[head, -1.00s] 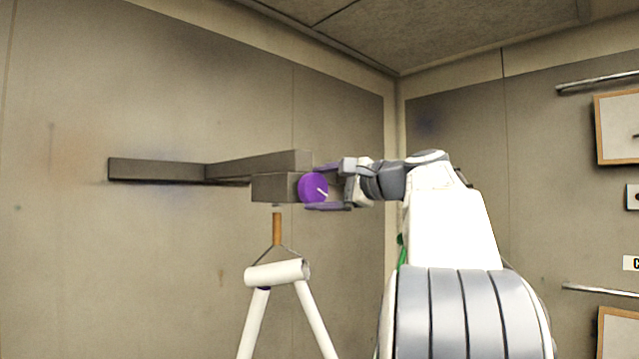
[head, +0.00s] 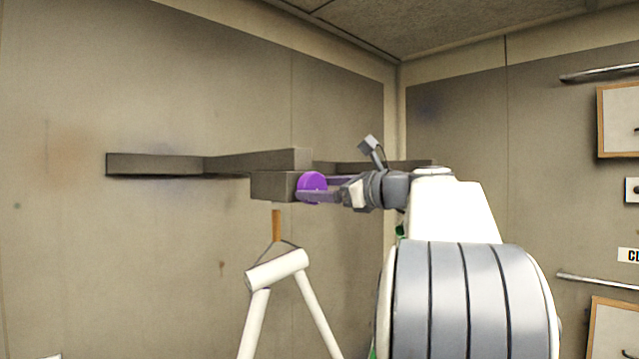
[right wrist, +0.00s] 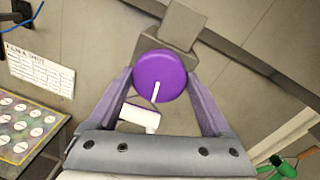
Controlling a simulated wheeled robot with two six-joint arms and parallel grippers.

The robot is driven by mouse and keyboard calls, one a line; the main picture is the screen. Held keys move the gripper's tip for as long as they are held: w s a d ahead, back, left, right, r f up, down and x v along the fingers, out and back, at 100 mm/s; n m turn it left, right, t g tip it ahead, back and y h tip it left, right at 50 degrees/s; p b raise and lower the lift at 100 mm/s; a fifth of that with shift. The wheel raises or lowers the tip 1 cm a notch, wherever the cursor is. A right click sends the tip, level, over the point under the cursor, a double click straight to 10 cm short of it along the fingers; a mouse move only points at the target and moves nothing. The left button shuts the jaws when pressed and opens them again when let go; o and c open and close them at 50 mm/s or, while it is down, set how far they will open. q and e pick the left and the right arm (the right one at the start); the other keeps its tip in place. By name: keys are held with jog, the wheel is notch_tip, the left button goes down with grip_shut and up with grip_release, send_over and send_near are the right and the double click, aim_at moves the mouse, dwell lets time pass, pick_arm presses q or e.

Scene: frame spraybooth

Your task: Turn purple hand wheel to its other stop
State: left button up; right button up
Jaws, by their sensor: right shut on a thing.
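The purple hand wheel (head: 311,186) is a round disc on the end of a grey block (head: 273,186) in the head view. In the right wrist view the wheel (right wrist: 160,76) faces the camera, with a white mark running down from its middle. My right gripper (head: 318,188) is shut on the wheel, with one finger on each side of its rim. Its fingers (right wrist: 160,88) also show left and right of the wheel in the right wrist view. My left gripper is not in view.
A grey beam (head: 230,163) runs behind the block. A white tubular frame (head: 277,268) hangs on an orange hook (head: 276,225) just below it. Framed boards (head: 618,120) are on the right wall. A table with round white pieces (right wrist: 25,130) stands lower left in the wrist view.

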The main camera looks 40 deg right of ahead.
jog(key=shift+f+m+p, duration=0.15)
jog(key=shift+m+p, duration=0.2)
jog(key=shift+m, duration=0.65)
jog(key=o, duration=1.2)
jog(key=shift+c, duration=0.2)
jog(key=shift+s, duration=0.1)
jog(key=s+d+b, duration=0.1)
jog(key=s+b, duration=0.3)
jog(key=s, duration=0.6)
jog(key=shift+d+b, duration=0.35)
jog(key=shift+d, duration=0.05)
